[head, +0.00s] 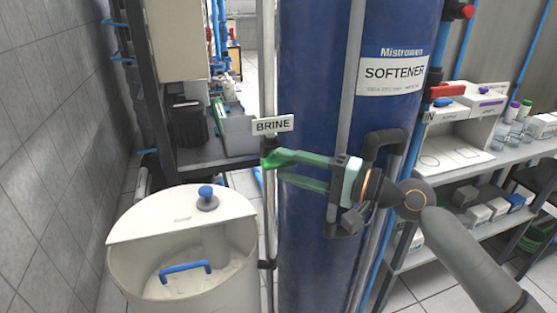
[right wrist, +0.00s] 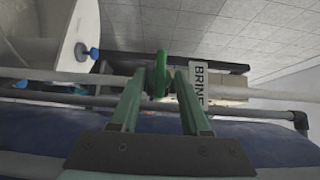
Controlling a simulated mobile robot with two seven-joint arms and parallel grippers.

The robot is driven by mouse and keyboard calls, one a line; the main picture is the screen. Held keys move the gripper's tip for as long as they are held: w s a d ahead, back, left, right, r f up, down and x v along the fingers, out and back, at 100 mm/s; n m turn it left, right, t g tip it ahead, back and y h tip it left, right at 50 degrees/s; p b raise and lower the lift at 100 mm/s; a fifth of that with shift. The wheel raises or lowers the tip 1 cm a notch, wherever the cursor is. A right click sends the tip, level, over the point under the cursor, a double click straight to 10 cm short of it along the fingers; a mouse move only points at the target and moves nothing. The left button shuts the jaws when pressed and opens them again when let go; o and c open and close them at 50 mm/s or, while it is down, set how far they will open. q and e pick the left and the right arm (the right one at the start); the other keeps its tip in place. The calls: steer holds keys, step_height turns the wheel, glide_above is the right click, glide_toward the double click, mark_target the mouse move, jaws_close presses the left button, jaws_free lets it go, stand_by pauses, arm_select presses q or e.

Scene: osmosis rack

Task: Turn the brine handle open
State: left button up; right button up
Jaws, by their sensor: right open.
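The BRINE sign (head: 273,125) hangs on a thin grey vertical pipe left of the blue softener tank (head: 315,80). Just below the sign is the bright green brine handle (head: 269,161), partly covered by my right gripper (head: 280,167). In the right wrist view the green handle (right wrist: 161,72) stands crosswise to the pipe, between the tips of my right gripper (right wrist: 156,80). The two fingers are apart, with gaps visible on both sides of the handle. The BRINE sign (right wrist: 199,85) is just right of the fingers there. My left gripper is not in view.
A white brine tub (head: 180,235) with a blue-knobbed half lid stands at lower left. A shelf rack (head: 480,165) with bottles and boxes is at right. A red-handled valve (head: 445,91) sits above the arm. The tank stands close behind the gripper.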

steer(key=shift+x, duration=1.35)
steer(key=shift+c, duration=0.3)
jaws_close()
